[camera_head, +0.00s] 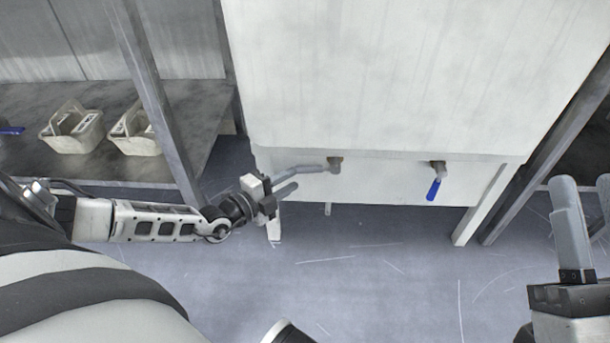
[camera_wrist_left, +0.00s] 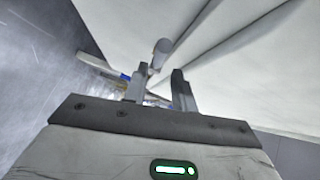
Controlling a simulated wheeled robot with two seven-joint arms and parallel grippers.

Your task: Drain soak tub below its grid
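The big white tub (camera_head: 370,80) stands ahead on legs; its inside and any grid are out of view. Two valves sit low on its front. The left valve (camera_head: 335,163) shows a grey body; I cannot make out its handle. The right valve (camera_head: 437,168) has a blue lever (camera_head: 433,189) hanging down. My left gripper (camera_head: 309,177) is just left of the left valve, its fingers apart. In the left wrist view the fingers (camera_wrist_left: 161,80) are spread, with a grey cylindrical part (camera_wrist_left: 161,48) beyond them; contact cannot be told. My right gripper (camera_head: 588,205) is open, low at the right.
A grey shelf (camera_head: 190,105) at the left holds two pale baskets (camera_head: 72,132) and a blue item (camera_head: 12,131). A metal post (camera_head: 160,110) stands between shelf and tub. Another slanted post (camera_head: 545,150) is right of the tub. The scratched floor (camera_head: 380,270) in front is clear.

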